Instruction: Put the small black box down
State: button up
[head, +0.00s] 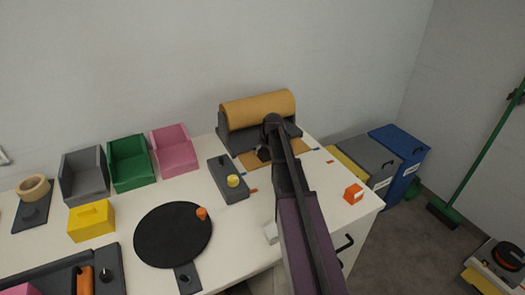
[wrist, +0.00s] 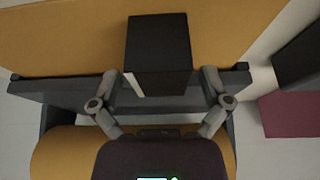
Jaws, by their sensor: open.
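The small black box (wrist: 158,45) stands on the tan paper in the wrist view, with a small white mark on its near face. In the head view a dark shape (head: 263,154), likely this box, shows on the paper just left of my arm. My gripper (wrist: 160,76) is open, with one finger on each side of the box's near end. A gap shows between each finger and the box. In the head view my arm hides most of my gripper.
A tan paper roll (head: 258,108) in a grey holder (head: 234,143) stands behind. A dark grey block with a yellow knob (head: 233,181) is to the left, an orange cube (head: 353,193) to the right. Bins (head: 127,163) line the wall.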

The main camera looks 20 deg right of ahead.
jog(key=p+v, duration=0.9)
jog(key=v, duration=0.2)
jog(key=shift+p, duration=0.4)
jog(key=shift+r, duration=0.1)
dwell(0.5)
jog(key=s+a+f+g, duration=0.1)
jog(key=s+a+g, duration=0.3)
jog(key=s+a, duration=1.7)
jog(key=shift+s+a+f+g, duration=0.25)
jog(key=shift+s+a+g, duration=0.05)
jog(key=shift+a, duration=0.9)
jog(key=shift+s, duration=0.1)
